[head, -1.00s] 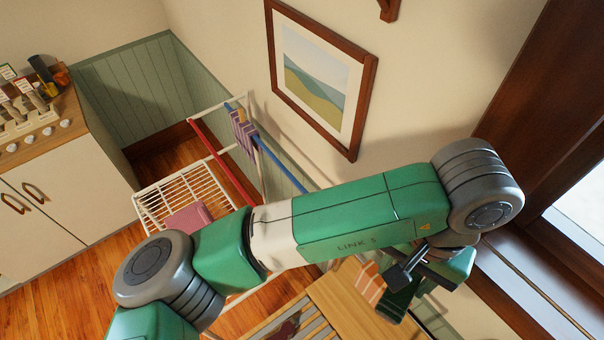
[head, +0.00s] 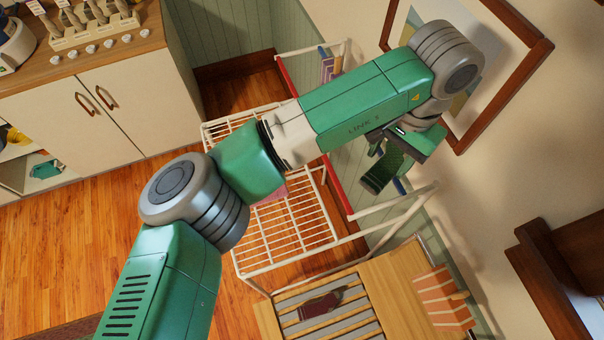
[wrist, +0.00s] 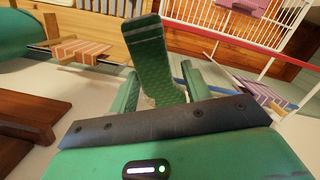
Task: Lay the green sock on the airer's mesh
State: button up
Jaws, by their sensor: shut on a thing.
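The green sock (head: 379,172) hangs from my gripper (head: 388,142), which is shut on it; the head view shows it in front of the airer's wall-side rails. In the wrist view the sock (wrist: 150,62) stretches out from between the two green fingers (wrist: 160,93). The airer's white wire mesh (head: 291,232) lies to the left of and below the gripper in the head view, partly hidden by my arm. In the wrist view part of the mesh (wrist: 208,16) shows at the upper right, apart from the sock.
A pink cloth (head: 271,193) lies on the mesh, mostly hidden. Near mesh squares are bare.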

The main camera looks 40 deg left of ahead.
jog(key=a+f+b, duration=0.2)
jog(key=a+f, duration=0.7)
jog(key=a, duration=0.3)
jog(key=s+a+f+b, duration=0.1)
jog(key=s+a+f, duration=0.5)
jog(key=s+f, duration=0.3)
jog(key=s+d+f+m+p, duration=0.1)
jog(key=s+d+f+m, duration=0.4)
jog(key=s+d+f, duration=1.1)
jog(key=p, duration=0.1)
send_over(279, 231)
jog(key=shift+w+d+y, duration=0.15)
jog(key=shift+y, duration=0.25)
jog(key=shift+f, duration=1.8)
